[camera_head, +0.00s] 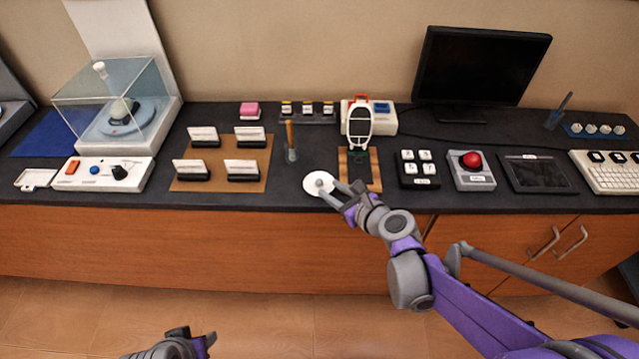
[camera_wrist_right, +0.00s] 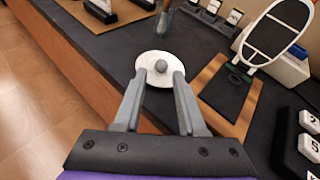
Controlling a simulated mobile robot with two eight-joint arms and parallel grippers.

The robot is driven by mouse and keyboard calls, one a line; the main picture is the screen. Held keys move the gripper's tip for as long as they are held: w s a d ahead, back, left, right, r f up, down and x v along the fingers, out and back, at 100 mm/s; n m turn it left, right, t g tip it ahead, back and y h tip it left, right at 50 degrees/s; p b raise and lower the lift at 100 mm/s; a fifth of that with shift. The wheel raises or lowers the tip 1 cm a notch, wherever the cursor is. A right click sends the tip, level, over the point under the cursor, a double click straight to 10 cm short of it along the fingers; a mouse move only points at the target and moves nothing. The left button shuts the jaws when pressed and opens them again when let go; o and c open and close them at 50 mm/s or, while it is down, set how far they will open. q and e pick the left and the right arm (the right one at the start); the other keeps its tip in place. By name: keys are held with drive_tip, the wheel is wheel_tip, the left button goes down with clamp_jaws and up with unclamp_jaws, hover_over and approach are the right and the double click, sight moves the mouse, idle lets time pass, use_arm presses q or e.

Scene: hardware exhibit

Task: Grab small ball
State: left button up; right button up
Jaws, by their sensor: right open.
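The small grey ball (camera_head: 319,182) sits on a white round disc (camera_head: 311,190) near the front edge of the dark counter. My right gripper (camera_head: 338,190) is open at the disc, coming in from the right. In the right wrist view the ball (camera_wrist_right: 160,65) shows just beyond and between the two fingertips of the right gripper (camera_wrist_right: 160,74). Whether the fingers touch the disc, I cannot tell. My left gripper (camera_head: 190,342) is low at the bottom edge of the head view, away from the counter, only partly in view.
A wooden board with a white-framed paddle-like stand (camera_head: 359,121) is just right of the ball. A cup holding a brown stick (camera_head: 291,142) is behind it to the left. A keypad (camera_head: 417,169) and red button box (camera_head: 471,170) stand further right.

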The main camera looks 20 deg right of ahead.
sight(321, 183)
drive_tip(key=b+x, duration=0.1)
drive_tip(key=x, duration=0.4)
drive_tip(key=shift+d+f, duration=0.15)
drive_tip(key=shift+d, duration=0.05)
drive_tip(key=shift+s, duration=0.1)
clamp_jaws()
